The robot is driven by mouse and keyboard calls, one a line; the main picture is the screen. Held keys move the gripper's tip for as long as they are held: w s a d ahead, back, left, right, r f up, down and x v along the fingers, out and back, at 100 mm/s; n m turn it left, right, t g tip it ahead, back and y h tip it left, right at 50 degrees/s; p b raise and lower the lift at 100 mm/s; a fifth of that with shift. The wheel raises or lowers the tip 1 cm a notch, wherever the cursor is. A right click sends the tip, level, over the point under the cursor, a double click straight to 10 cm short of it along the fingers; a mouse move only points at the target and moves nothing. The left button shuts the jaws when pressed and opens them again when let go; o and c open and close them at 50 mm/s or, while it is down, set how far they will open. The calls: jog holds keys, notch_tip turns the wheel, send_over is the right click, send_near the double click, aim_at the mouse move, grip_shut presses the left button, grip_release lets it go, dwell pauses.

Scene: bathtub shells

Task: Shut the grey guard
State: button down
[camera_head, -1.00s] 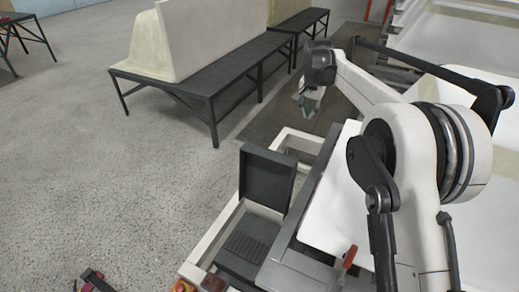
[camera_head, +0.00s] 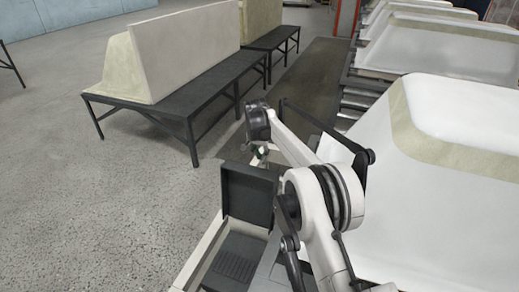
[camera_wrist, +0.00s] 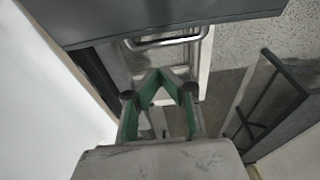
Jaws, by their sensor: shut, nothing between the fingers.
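The grey guard (camera_head: 247,195) is a dark flat lid standing upright, open, at the back edge of a dark grey box (camera_head: 236,258) in the head view. My gripper (camera_head: 262,154) is just behind the guard's top edge, small and partly hidden there. In the wrist view my gripper (camera_wrist: 156,74) has green-lined fingers whose tips meet, with nothing between them. A dark grey panel (camera_wrist: 165,18), which looks like the guard, crosses the top of that view beyond the fingertips. A bright metal bar handle (camera_wrist: 165,42) shows at its lower edge. I cannot tell whether the fingers touch it.
White tub shells (camera_head: 440,120) line the right side. A dark bench (camera_head: 190,97) with pale shells on it stands behind at left. It also shows at the right of the wrist view (camera_wrist: 280,110). The speckled floor (camera_head: 90,220) at left is clear.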

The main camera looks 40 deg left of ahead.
jog(key=shift+s+d+f, duration=0.15)
jog(key=shift+s+f, duration=0.05)
jog(key=shift+s, duration=0.4)
jog(key=shift+s+d+f, duration=0.2)
jog(key=shift+s, duration=0.35)
jog(key=shift+s+d+f, duration=0.15)
jog(key=shift+s+f, duration=0.05)
jog(key=shift+s, duration=0.4)
jog(key=shift+s, duration=0.1)
